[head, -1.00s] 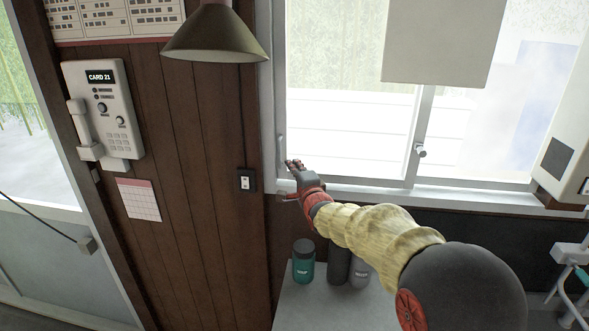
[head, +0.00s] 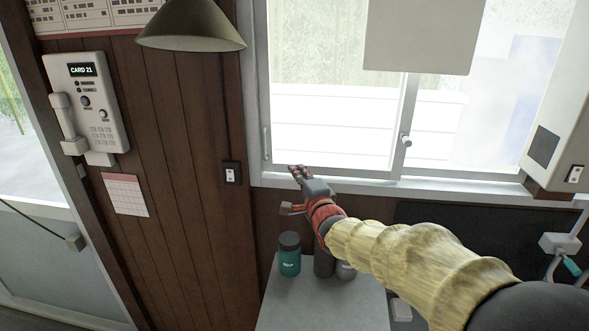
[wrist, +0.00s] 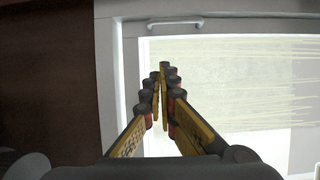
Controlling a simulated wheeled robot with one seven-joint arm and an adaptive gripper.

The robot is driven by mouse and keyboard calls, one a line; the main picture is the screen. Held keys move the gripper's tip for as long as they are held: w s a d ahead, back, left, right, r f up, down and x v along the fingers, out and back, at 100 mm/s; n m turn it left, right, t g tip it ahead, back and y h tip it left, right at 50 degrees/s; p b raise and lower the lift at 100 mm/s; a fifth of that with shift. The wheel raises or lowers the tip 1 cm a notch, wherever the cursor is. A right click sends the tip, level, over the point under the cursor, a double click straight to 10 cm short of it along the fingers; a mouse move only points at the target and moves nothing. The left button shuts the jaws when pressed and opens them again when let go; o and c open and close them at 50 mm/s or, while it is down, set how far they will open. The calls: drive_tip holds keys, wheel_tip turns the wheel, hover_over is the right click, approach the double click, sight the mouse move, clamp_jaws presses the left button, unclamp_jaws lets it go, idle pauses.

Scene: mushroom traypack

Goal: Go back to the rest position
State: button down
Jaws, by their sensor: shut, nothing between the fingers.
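My gripper (head: 297,172) is stretched out on my arm in front of the window, above the small grey table. In the wrist view my gripper (wrist: 160,72) points at the window frame and pane, with its two fingers drawn together at the tips. Nothing shows between the fingers. No mushroom or tray is in view.
A grey table (head: 290,305) stands below my arm with a teal jar (head: 289,257) and dark containers, partly hidden by my arm. A hanging lamp (head: 192,28) is at upper left. A wall phone (head: 90,105) and the window (head: 335,120) are on the walls.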

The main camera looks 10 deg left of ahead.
drive_tip(key=s+d+f+n+g+h+b, duration=0.2)
drive_tip(key=s+d+f+n+h+b, duration=0.15)
drive_tip(key=s+d, duration=0.5)
drive_tip(key=s+d+f+n+g+h+b, duration=0.2)
drive_tip(key=s+d+f+b, duration=0.15)
drive_tip(key=s+d, duration=0.5)
drive_tip(key=s+d+f+n+g+b, duration=0.1)
drive_tip(key=s+d+f+n+g, duration=0.1)
drive_tip(key=s+f, duration=0.3)
drive_tip(key=s+d+f+n+g+h+b, duration=0.1)
drive_tip(key=s+d+f, duration=0.4)
drive_tip(key=s, duration=0.8)
drive_tip(key=s+d+f+n+g+h+b, duration=0.1)
drive_tip(key=s+d+f+n+g+b, duration=0.1)
drive_tip(key=s, duration=0.7)
wheel_tip(320, 180, down, 4)
drive_tip(key=shift+d+r+n+g+b, duration=0.3)
drive_tip(key=shift+d+n+g, duration=0.6)
drive_tip(key=shift+d+n, duration=0.35)
